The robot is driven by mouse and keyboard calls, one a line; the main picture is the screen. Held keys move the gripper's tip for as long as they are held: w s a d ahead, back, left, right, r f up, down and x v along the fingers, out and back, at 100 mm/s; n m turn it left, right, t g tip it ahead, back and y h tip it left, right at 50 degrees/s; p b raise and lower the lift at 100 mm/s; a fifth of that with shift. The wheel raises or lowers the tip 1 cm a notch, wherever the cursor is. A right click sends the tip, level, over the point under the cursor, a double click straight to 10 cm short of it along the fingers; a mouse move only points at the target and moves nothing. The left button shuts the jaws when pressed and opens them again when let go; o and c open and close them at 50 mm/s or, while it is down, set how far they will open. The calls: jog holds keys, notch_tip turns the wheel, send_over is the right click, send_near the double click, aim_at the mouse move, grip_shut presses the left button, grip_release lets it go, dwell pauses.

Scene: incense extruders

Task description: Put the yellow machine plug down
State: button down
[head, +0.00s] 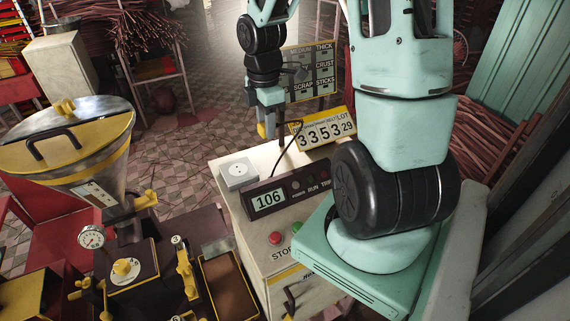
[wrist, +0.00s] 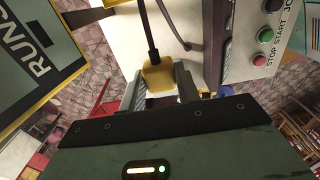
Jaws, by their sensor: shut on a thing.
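My gripper (wrist: 160,90) is shut on the yellow machine plug (wrist: 158,76), which sits between the two fingers in the wrist view. A black cable runs from the plug toward the top of that view. In the head view my gripper (head: 268,112) points down beyond the far side of the cream cabinet (head: 253,225), with the yellow plug (head: 262,131) low at its tip. The plug's prongs are hidden. A white socket box (head: 239,173) sits on the cabinet top, apart from the plug and nearer the camera.
On the cabinet are a display box reading 106 (head: 268,199), a yellow number sign (head: 323,132), and red (head: 275,238) and green buttons. A yellow-rimmed hopper machine (head: 75,140) stands at left. Bare cabinet top shows around the socket. A yellow-framed board (head: 312,72) stands behind.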

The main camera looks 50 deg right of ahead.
send_over(271, 167)
notch_tip(271, 167, down, 5)
jog(key=shift+f, duration=0.2)
jog(key=shift+d+f+p, duration=0.1)
jog(key=shift+f+p, duration=0.25)
jog(key=shift+f, duration=1.8)
jog(key=shift+f+b, duration=0.35)
jog(key=shift+f, duration=0.2)
jog(key=c, duration=1)
grip_release()
